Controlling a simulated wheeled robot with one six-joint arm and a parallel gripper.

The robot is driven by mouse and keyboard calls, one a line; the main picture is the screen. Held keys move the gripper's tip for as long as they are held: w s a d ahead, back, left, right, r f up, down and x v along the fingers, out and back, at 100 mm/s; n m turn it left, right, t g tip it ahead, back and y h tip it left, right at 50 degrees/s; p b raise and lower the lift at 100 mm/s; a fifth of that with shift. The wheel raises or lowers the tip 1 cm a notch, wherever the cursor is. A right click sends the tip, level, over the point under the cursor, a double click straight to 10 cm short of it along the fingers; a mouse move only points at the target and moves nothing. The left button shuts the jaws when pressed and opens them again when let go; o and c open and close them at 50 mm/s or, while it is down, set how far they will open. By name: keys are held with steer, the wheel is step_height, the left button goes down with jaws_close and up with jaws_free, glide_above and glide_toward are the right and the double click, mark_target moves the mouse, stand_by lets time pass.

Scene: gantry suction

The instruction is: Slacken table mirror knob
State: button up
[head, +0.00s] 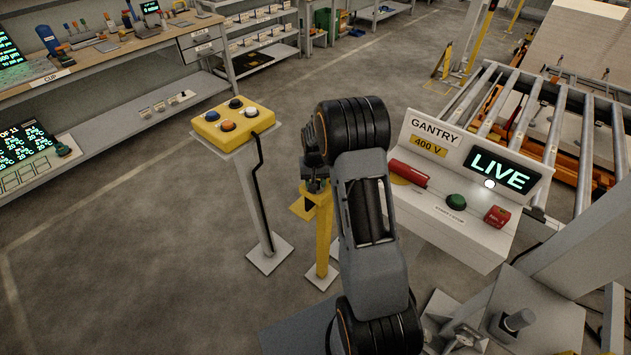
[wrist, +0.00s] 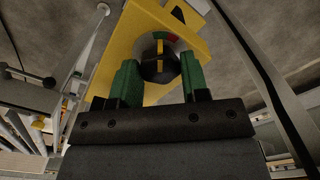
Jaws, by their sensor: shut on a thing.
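A round black knob (wrist: 150,71) with a yellow stripe sits on a yellow plate (wrist: 138,25) in the wrist view. Red and green marks show at the knob's far edge. The stripe runs roughly up and down the picture. My gripper (wrist: 161,66) has its green fingers on both sides of the knob and is shut on it. In the head view the yellow stand (head: 325,236) rises from the floor just left of my arm. The knob cannot be made out there, and my arm hides part of the stand's top. No mirror can be made out.
A yellow button box (head: 214,133) on a pedestal stands left of the stand. A white gantry console (head: 470,243) with a lit LIVE display (head: 502,171) is close on the right, before a roller conveyor (head: 545,125). Shelves line the left. Floor between is clear.

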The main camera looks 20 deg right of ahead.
steer(key=n+b, duration=0.1)
steer(key=n, duration=0.2)
steer(key=shift+f+b, duration=0.1)
steer(key=shift+b, duration=0.25)
steer(key=shift+n+b, duration=0.7)
steer(key=shift+n, duration=1.4)
steer(key=o, duration=0.9)
steer(key=shift+r, duration=0.2)
step_height(320, 180, up, 14)
steer(key=shift+f+b, duration=0.15)
steer(key=shift+b, duration=0.3)
